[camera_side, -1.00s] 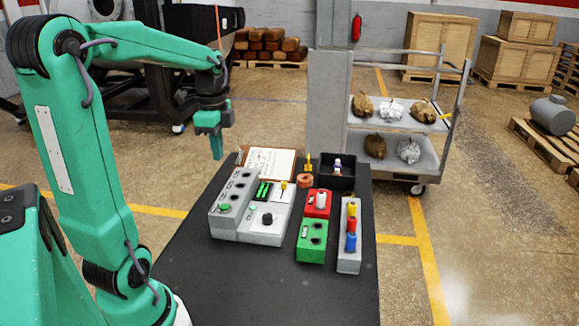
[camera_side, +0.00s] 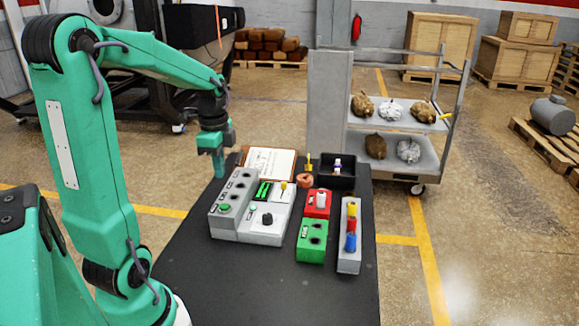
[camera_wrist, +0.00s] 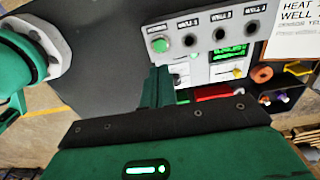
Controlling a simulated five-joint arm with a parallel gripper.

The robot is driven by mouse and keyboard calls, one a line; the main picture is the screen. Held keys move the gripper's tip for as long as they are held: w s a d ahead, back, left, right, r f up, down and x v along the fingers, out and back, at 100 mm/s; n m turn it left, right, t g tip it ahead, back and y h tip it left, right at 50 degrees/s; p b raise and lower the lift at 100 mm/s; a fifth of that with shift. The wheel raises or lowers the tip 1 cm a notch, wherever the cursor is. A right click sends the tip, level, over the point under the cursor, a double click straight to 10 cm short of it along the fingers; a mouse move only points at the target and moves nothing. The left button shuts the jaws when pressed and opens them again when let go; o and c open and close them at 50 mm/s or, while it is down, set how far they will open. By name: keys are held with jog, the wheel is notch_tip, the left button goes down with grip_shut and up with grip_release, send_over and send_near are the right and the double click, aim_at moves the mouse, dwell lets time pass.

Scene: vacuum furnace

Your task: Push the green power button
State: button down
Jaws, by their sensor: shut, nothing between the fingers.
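The green power button (camera_side: 224,208) is a small round button at the near left end of the grey control box (camera_side: 233,190) on the black table. It also shows in the wrist view (camera_wrist: 160,41), just beyond and a little left of my fingertips. My gripper (camera_side: 218,176) is shut and empty, pointing down above the far left part of the control box. Its closed fingers (camera_wrist: 157,72) show in the wrist view, apart from the button. The button is fully visible in both views.
Beside the control box are a grey panel with a black knob (camera_side: 267,219), a red box (camera_side: 317,203), a green box (camera_side: 311,240) and a grey strip with coloured plugs (camera_side: 349,262). A clipboard (camera_side: 269,163) and black bin (camera_side: 337,180) lie behind. The near table is bare.

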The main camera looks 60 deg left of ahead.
aim_at(224, 206)
notch_tip(224, 206, down, 9)
jog(key=shift+f, duration=0.1)
dwell(0.4)
jog(key=shift+s+f, duration=0.1)
jog(key=shift+f, duration=0.85)
notch_tip(224, 206, up, 15)
jog(key=shift+w+a, duration=0.15)
jog(key=shift+w, duration=0.1)
dwell(0.4)
dwell(0.3)
